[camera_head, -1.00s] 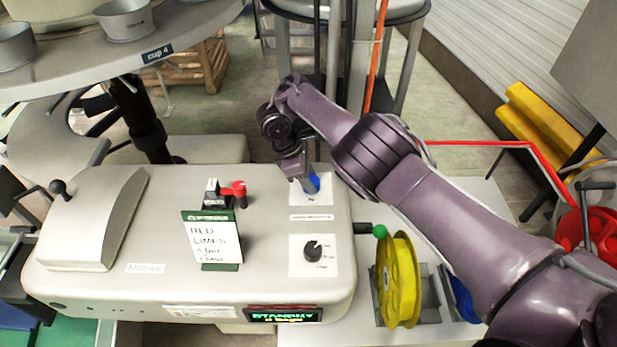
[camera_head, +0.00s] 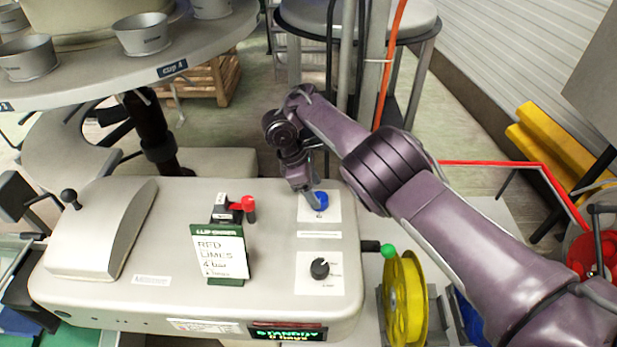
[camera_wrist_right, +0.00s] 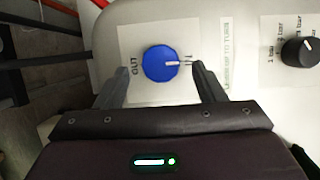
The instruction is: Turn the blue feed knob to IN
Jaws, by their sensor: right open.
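The blue feed knob (camera_head: 321,200) sits on a white label plate on the right part of the pale machine top; the right wrist view shows it from above (camera_wrist_right: 160,63). Its white pointer line points right, at the mark opposite OUT; that mark is small and partly hard to read. My right gripper (camera_head: 315,203) is over the plate beside the knob in the head view. In the right wrist view its two fingers (camera_wrist_right: 160,82) are spread apart, one on each side of the knob's near edge, with gaps and nothing held. My left gripper is out of view.
A black pressure dial (camera_head: 319,268) is nearer the front. A green-tipped lever (camera_head: 388,250) and yellow reel (camera_head: 405,300) are right. A cup carousel (camera_head: 110,70) is behind left.

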